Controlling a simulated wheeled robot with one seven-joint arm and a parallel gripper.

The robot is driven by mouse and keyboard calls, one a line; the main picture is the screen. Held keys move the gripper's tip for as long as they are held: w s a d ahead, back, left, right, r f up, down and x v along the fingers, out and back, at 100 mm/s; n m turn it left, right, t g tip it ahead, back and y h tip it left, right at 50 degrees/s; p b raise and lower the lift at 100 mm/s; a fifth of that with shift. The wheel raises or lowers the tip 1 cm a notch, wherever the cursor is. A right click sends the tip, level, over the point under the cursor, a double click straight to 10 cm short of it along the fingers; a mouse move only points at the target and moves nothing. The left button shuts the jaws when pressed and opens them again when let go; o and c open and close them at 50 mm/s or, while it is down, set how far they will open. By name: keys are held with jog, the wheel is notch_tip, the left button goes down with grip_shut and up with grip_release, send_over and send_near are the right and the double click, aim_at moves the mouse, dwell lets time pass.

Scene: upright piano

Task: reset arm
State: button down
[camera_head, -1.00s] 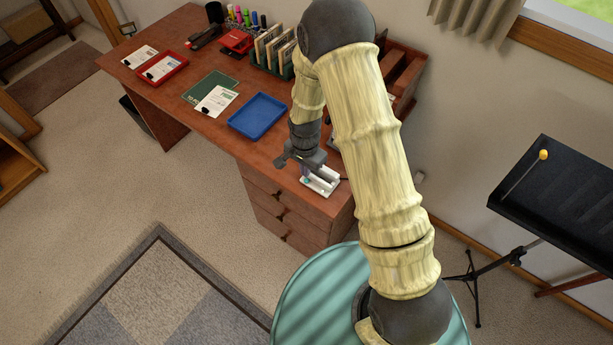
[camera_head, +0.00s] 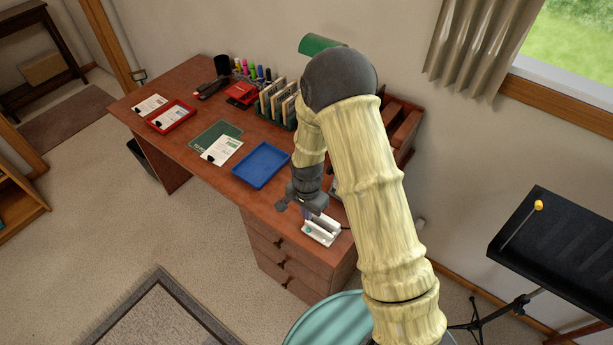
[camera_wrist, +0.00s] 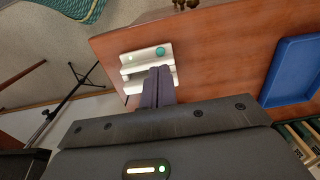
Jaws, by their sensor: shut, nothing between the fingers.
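My gripper (camera_head: 304,211) is over the near right end of the brown desk (camera_head: 228,182), just above a small white device (camera_head: 322,230) with a teal round spot. In the wrist view the two dark fingers (camera_wrist: 158,88) are pressed together with nothing between them. They point at the white device (camera_wrist: 148,66) and overlap its edge in the picture. I cannot tell whether they touch it. My arm bends down from above and hides part of the desk's back right.
A blue tray (camera_head: 261,165) lies left of my gripper. Beyond it are a paper sheet (camera_head: 222,150), a red tray (camera_head: 171,116), a file rack (camera_head: 278,104) and pens. A black music stand (camera_head: 550,245) stands at right. Open floor (camera_head: 190,235) lies in front.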

jog(key=s+d+r+n+t, duration=0.1)
jog(key=s+d+r+n, duration=0.1)
jog(key=s+d+r, duration=0.2)
jog(key=s+d+r+n, duration=0.3)
jog(key=s+d+r, duration=0.1)
jog(key=r, duration=0.6)
jog(key=s+d+r+n+t, duration=0.1)
jog(key=s+d+r+n, duration=0.1)
jog(key=s+d+r, duration=0.2)
notch_tip(320, 180, up, 3)
jog(key=shift+s+d+r+n+t, duration=0.2)
jog(key=shift+s+d+n+t, duration=0.1)
jog(key=shift+d, duration=0.5)
